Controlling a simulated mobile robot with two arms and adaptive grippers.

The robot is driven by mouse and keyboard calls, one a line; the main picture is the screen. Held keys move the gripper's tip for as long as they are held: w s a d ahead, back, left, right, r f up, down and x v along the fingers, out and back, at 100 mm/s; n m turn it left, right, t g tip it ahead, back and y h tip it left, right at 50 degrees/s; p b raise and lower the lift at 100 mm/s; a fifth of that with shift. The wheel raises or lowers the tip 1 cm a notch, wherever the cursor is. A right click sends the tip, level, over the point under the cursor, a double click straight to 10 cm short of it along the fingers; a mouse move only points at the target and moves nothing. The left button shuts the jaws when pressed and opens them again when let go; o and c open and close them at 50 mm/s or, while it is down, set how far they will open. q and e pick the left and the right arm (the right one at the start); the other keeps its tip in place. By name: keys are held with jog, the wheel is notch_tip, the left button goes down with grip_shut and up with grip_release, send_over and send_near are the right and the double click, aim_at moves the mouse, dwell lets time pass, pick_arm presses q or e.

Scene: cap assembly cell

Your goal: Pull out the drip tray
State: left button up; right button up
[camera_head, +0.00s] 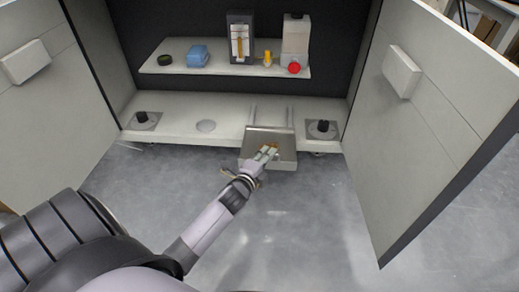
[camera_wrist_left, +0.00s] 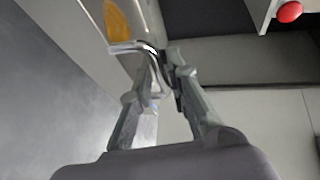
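The drip tray (camera_head: 257,134) is a grey metal tray at the front of the cabinet's lower deck in the head view. Its front stands out past the deck edge, and two rails (camera_head: 253,113) show behind it. My left gripper (camera_head: 269,153) is at the tray's front. In the left wrist view a bent shiny metal handle (camera_wrist_left: 128,47) runs to my left fingertips (camera_wrist_left: 164,58), which are close together and appear closed on it. An orange oval mark (camera_wrist_left: 118,22) lies beside the handle. My right gripper is not in view.
Open cabinet doors stand at left (camera_head: 45,100) and right (camera_head: 437,110). The upper shelf (camera_head: 220,70) holds a blue box (camera_head: 197,56), a white container (camera_head: 296,42) and a red round knob (camera_head: 294,68). Black knobs (camera_head: 141,117) (camera_head: 323,126) sit on the deck. The floor in front is clear.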

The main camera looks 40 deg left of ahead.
pick_arm(q)
jog(key=v, duration=1)
jog(key=shift+s, duration=0.4)
